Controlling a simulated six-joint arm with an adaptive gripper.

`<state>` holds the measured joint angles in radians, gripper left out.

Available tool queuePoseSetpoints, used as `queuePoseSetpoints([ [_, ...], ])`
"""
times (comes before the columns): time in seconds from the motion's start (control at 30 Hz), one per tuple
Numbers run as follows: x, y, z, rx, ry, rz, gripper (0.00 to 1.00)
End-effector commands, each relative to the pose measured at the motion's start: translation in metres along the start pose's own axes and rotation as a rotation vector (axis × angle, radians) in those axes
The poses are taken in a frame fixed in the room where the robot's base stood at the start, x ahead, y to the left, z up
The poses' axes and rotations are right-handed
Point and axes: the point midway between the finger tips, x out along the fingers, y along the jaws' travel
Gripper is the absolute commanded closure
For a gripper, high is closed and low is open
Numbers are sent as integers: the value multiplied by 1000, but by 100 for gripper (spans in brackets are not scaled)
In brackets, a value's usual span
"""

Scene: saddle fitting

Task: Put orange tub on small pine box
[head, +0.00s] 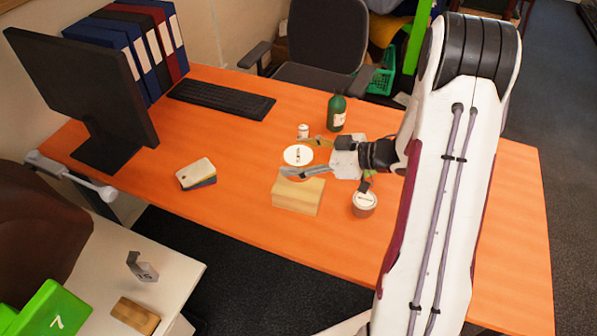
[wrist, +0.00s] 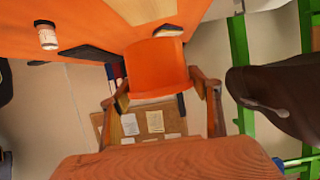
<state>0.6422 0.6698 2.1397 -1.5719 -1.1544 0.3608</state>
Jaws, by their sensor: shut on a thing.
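My gripper (head: 303,158) is shut on the tub, one finger on each side. The small pine box (head: 297,196) lies on the desk just in front of and below the gripper in the head view. The near finger overlaps its back top edge. Whether the tub is clear of the desk or directly over the box is hard to tell.
A brown lidded pot (head: 364,204) stands right of the box. A small white bottle (head: 303,131) and a green bottle (head: 336,113) stand behind the tub. The desk (head: 240,215) is clear between stack and box.

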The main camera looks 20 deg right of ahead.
Motion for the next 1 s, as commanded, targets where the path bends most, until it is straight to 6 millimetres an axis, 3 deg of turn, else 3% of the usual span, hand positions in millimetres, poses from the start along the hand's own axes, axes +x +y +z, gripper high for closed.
queuePoseSetpoints([
  [0.2, 6, 0, 13, 0, 2, 1, 67],
  [0.67, 7, 0, 17, 0, 1, 1, 67],
  [1.0, 18, 0, 42, 3, 1, 0, 67],
])
